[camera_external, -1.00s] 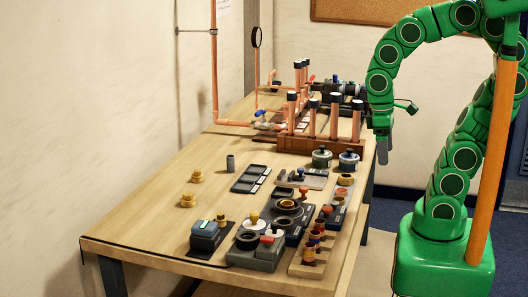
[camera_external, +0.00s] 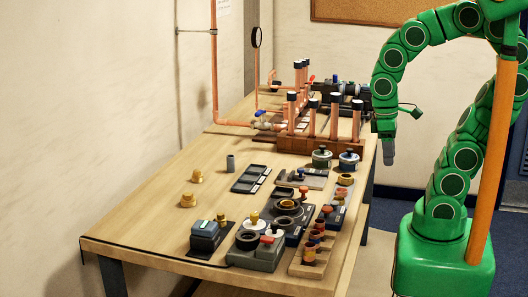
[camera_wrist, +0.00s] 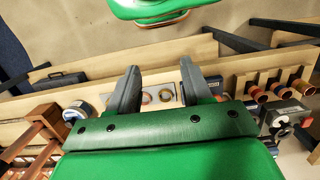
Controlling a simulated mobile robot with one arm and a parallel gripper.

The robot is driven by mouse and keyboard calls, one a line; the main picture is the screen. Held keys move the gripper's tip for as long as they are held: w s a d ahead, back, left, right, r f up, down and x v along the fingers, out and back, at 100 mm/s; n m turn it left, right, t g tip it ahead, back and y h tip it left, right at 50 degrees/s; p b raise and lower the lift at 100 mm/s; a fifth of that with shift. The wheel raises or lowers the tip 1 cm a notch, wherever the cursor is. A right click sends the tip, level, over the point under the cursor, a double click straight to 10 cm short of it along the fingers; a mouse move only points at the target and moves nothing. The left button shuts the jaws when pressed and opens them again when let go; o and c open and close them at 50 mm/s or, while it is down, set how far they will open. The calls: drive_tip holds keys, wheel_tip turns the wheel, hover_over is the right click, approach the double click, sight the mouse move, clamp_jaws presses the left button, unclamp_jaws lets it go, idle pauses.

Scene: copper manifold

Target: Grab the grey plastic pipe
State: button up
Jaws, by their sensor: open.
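A small upright grey cylinder, which looks like the grey plastic pipe (camera_external: 230,162), stands on the wooden table left of the dark grey tray. My gripper (camera_external: 388,153) hangs in the air at the table's far right edge, well to the right of the pipe and apart from it. In the wrist view my gripper (camera_wrist: 158,78) has its two dark fingers spread with nothing held between them. I cannot make out the pipe in the wrist view.
A copper pipe manifold (camera_external: 320,128) stands at the table's back. The dark tray (camera_external: 251,179) lies right of the pipe. Several jars, rings and blocks crowd the right side. The table's left part (camera_external: 150,225) is clear.

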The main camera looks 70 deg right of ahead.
drive_tip(key=w+a+f+m+t+y, duration=0.25)
drive_tip(key=w+m, duration=0.25)
drive_tip(key=w, duration=0.6)
drive_tip(key=w+a+f+m+t+y, duration=0.1)
drive_tip(key=w+a+m+t, duration=0.3)
drive_tip(key=w, duration=0.6)
drive_tip(key=w+a+f+m+t+y, duration=0.1)
drive_tip(key=w+f+m+t+y, duration=0.1)
drive_tip(key=w+m, duration=0.65)
drive_tip(key=m+t+h, duration=0.6)
drive_tip(key=m+h, duration=0.2)
drive_tip(key=m, duration=1.2)
approach(228, 159)
drive_tip(key=shift+y, duration=0.25)
drive_tip(key=w, duration=0.1)
drive_tip(key=w+d+f, duration=0.1)
drive_tip(key=w+f, duration=0.1)
drive_tip(key=shift+w+d+f, duration=0.2)
drive_tip(key=shift+w+d, duration=0.15)
drive_tip(key=shift+r+x, duration=0.2)
drive_tip(key=shift+x, duration=3.7)
drive_tip(key=shift+c, duration=0.4)
drive_tip(key=c, duration=0.8)
